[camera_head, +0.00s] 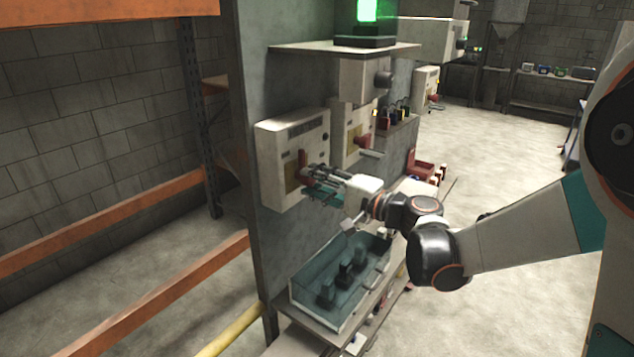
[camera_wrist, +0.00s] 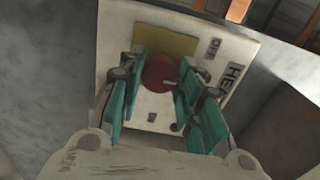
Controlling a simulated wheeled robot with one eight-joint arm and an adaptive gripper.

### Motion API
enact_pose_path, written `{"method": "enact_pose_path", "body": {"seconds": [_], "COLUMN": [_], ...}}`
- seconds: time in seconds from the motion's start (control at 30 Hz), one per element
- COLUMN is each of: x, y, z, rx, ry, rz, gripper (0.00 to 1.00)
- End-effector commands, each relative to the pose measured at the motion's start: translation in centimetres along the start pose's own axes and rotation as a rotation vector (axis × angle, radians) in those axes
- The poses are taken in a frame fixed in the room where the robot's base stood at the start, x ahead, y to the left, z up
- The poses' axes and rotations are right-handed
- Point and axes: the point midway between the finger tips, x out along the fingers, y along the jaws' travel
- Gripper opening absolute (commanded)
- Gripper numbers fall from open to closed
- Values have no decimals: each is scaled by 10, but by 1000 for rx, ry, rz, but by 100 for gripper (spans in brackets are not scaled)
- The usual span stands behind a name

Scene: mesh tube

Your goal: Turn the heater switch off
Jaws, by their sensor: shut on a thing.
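The heater switch box (camera_head: 264,165) is a pale box on the grey panel. In the wrist view its face (camera_wrist: 115,40) carries a yellow plate, a partly hidden label starting "HEA" and a small dark label that seems to read "OFF". The red switch handle (camera_wrist: 158,74) lies between the teal fingers of my gripper (camera_wrist: 160,82). In the head view my gripper (camera_head: 313,185) is at the box's front, shut on the handle (camera_head: 303,160). The fingers hide part of the handle, so I cannot tell its exact setting.
A second pale switch box (camera_head: 352,128) with a red handle is just right of the heater box. A clear-walled tray (camera_head: 335,308) with several dark items sits below my gripper. A green lamp (camera_head: 367,12) glows above. Orange rack beams (camera_head: 100,232) stand left of the panel.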

Motion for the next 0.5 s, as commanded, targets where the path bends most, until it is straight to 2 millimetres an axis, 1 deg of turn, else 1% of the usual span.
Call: {"method": "enact_pose_path", "body": {"seconds": [0.13, 0.17, 0.2, 0.23, 0.5], "x": [0, 0, 0, 0, 0], "y": [1, 1, 1, 1, 1], "z": [1, 1, 1, 1, 0], "rx": [-2, -2, -2, -1, 0], "ry": [-1, -1, -1, -1, -1], "rz": [2, 2, 2, 2, 1], "gripper": [8, 39, 48, 52, 52]}}
